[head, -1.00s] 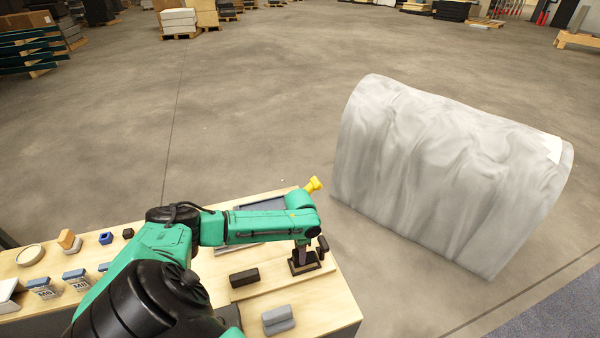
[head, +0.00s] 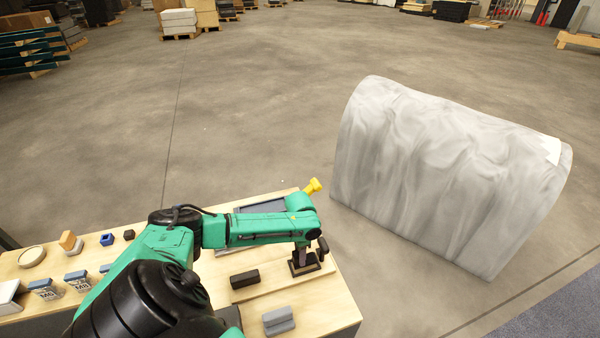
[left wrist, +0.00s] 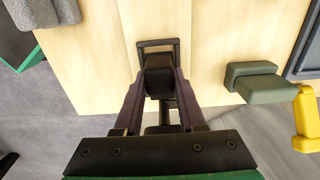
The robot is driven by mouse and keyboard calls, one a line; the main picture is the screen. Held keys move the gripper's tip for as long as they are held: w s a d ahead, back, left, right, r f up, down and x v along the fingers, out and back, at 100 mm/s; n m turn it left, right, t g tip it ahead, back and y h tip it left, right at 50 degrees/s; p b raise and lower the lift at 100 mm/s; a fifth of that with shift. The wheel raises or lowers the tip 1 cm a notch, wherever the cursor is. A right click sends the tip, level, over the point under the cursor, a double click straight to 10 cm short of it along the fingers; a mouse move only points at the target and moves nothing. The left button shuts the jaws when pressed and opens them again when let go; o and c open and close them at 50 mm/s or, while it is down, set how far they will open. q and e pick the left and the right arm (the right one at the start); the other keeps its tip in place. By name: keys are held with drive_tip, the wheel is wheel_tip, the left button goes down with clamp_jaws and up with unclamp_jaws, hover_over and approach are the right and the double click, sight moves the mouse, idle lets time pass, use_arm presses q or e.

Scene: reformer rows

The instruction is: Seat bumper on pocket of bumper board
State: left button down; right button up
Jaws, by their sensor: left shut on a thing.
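My left gripper (head: 303,260) points down over the pale wooden bumper board (head: 275,279) near the table's right end. It is shut on a dark bumper, seen between the fingers in the left wrist view (left wrist: 158,76). The pocket is a dark square frame (left wrist: 158,44) on the board. The bumper overlaps the frame's near part in the left wrist view. I cannot tell whether it is inside the frame or just above it. A second dark block (head: 244,278) lies on the board, left of the gripper. My right gripper is not in view.
A grey block (head: 278,320) lies at the table's front edge. A dark tray (head: 250,208) and a yellow part (head: 313,185) are behind my arm. A dark green block (left wrist: 262,82) sits beside the gripper. Small parts and labelled bins (head: 43,288) stand at left.

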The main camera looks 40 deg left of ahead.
use_arm(q)
drive_tip(key=shift+f+b, duration=0.6)
drive_tip(key=shift+f, duration=0.5)
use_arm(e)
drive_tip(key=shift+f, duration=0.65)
use_arm(q)
drive_tip(key=shift+c, duration=2.1)
unclamp_jaws()
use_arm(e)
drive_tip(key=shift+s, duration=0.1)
use_arm(q)
drive_tip(key=shift+r+p, duration=0.45)
drive_tip(key=shift+r, duration=0.5)
wheel_tip(320, 180, up, 13)
drive_tip(key=p, duration=0.2)
drive_tip(key=shift+f+p, duration=0.2)
drive_tip(key=shift+p, duration=0.15)
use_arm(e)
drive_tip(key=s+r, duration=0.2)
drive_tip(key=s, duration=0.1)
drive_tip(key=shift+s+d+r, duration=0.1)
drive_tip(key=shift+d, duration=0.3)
